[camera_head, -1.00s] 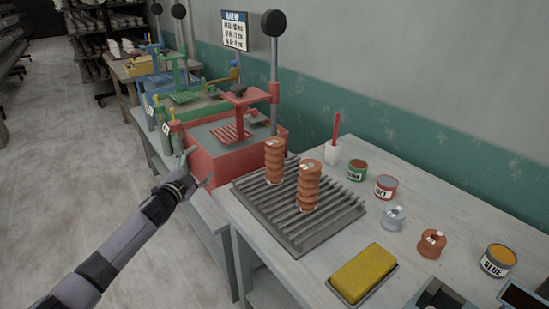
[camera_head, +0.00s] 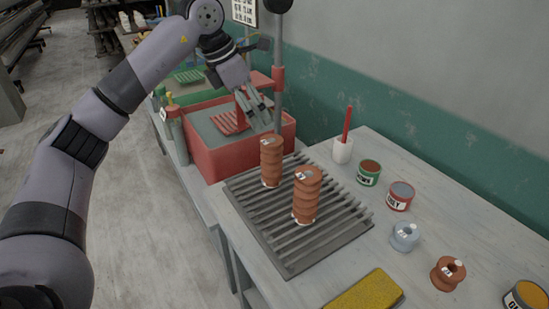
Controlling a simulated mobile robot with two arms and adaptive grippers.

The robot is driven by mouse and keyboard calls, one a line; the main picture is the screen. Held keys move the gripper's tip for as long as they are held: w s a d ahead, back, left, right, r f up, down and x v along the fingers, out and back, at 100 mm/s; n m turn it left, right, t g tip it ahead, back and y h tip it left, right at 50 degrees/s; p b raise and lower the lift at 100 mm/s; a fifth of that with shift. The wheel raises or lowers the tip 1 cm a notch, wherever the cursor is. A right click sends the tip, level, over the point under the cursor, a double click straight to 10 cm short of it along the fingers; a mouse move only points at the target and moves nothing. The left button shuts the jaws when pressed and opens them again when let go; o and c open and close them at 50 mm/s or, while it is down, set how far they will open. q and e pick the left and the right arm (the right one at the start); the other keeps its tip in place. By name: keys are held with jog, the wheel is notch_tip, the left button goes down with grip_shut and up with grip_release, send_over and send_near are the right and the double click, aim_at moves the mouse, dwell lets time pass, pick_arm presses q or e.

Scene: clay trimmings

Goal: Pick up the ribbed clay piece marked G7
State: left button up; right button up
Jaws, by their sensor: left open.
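Two ribbed orange clay pieces stand upright on a grey slatted rack: a rear one (camera_head: 271,162) and a front one (camera_head: 306,195). Each has a small white label on top, too small to read, so I cannot tell which is G7. The rack (camera_head: 290,262) lies on the table. My left gripper (camera_head: 262,118) is open and empty, fingers pointing down, above the red press and behind the rear piece in the picture. It touches neither piece. My right gripper is not in view.
The red press (camera_head: 215,163) stands left of the rack.

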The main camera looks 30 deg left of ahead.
aim_at(269, 142)
pick_arm(q)
jog(key=p+x, duration=0.2)
jog(key=x, duration=0.8)
jog(key=shift+w+d+f, duration=0.1)
jog(key=shift+d+f, duration=0.05)
jog(key=shift+f, duration=0.15)
jog(key=shift+w+d+f+p, duration=0.1)
jog(key=shift+w+f+p, duration=0.1)
jog(key=shift+f+p, duration=0.2)
jog(key=p+x, duration=0.1)
jog(key=x, duration=0.3)
jog(key=shift+w+r, duration=0.1)
jog(key=shift+w, duration=0.05)
jog(key=shift+w+f, duration=0.1)
jog(key=shift+f, duration=0.3)
jog(key=c, duration=1.1)
jog(key=shift+r, duration=0.15)
grip_shut()
